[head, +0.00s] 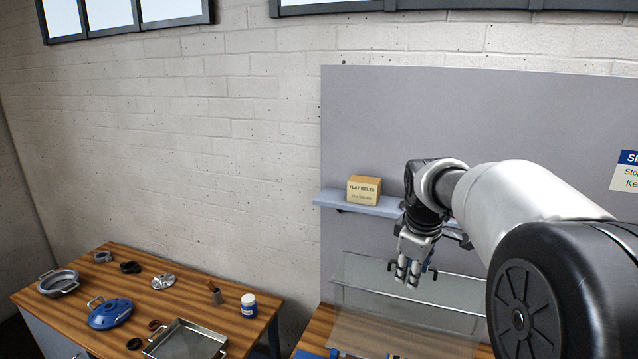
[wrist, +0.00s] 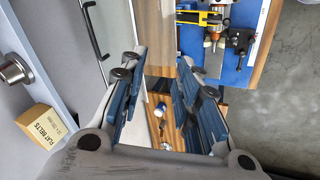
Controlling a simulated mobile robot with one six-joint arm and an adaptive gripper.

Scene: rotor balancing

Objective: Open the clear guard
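The clear guard (head: 400,330) is a see-through cover on the bench at the lower right of the head view, with a pale top edge. In the wrist view, the guard panel (wrist: 125,25) is at the upper left, with a dark bar handle (wrist: 94,32) along it. My gripper (head: 408,271) hangs in front of the guard's upper part in the head view. In the wrist view, its two fingers (wrist: 160,65) are spread with nothing between them. The handle lies outside the fingers, to the left. I cannot tell whether my gripper touches the guard.
A shelf (head: 385,208) with a flat belts box (head: 363,190) is on the grey panel behind the arm. A blue machine base (wrist: 240,70) with metal parts is at the wrist view's upper right. A wooden table (head: 130,275) at left holds a tray (head: 187,341) and several parts.

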